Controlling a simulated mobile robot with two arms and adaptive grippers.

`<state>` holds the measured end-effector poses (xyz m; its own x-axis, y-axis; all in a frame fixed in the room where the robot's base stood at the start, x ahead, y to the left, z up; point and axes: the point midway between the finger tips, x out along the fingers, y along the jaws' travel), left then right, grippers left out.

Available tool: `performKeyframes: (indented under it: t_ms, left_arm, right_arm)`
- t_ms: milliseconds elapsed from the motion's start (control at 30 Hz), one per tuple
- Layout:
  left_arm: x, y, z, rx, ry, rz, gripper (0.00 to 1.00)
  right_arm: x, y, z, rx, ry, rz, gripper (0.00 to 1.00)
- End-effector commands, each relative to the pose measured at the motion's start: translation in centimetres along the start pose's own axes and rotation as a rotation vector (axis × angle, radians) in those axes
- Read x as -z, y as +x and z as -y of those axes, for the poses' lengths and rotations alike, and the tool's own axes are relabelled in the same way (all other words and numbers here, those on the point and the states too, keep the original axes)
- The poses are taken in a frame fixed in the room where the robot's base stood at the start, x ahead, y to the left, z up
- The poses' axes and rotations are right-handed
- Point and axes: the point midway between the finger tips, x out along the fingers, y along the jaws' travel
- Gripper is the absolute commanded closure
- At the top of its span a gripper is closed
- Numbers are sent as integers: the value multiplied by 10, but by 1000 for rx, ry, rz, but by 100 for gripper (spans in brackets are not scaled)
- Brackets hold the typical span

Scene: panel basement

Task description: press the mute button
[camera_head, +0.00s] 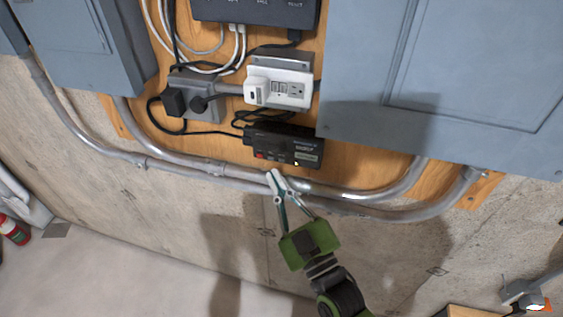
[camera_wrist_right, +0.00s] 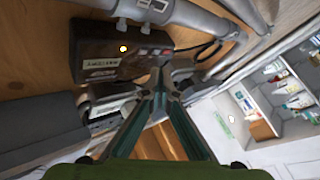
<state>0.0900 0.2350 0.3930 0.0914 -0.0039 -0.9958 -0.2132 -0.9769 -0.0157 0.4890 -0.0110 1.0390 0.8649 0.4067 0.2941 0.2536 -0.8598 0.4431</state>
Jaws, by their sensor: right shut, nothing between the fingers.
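A small black box (camera_head: 285,146) is fixed to the wooden board, with a red button (camera_head: 260,155) at its lower left and further small buttons and a pale label beside it. I cannot read which button is mute. My right gripper (camera_head: 273,174) is shut and empty, its tips just below the box's lower edge in the head view. In the wrist view its tips (camera_wrist_right: 160,73) appear close to the button row; contact cannot be told. My left gripper is not in view.
Metal conduits (camera_head: 190,168) run along the board's lower edge near my gripper. A white outlet (camera_head: 280,88), a grey plug box (camera_head: 195,97) and loose black cables are above. A blue-grey cabinet (camera_head: 450,70) stands out on the right. Space below the conduits looks clear.

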Motion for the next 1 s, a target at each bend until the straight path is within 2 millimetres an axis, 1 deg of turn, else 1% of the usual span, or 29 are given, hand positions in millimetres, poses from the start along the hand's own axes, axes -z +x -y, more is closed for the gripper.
performKeyframes:
  t_ms: [100,267,1000]
  left_arm:
    - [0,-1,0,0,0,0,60]
    - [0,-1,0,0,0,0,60]
    - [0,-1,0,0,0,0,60]
  right_arm:
    - [-4,8,-6,0,0,-2,100]
    - [-7,12,-8,0,1,0,100]
    - [-7,12,-9,-1,2,-1,100]
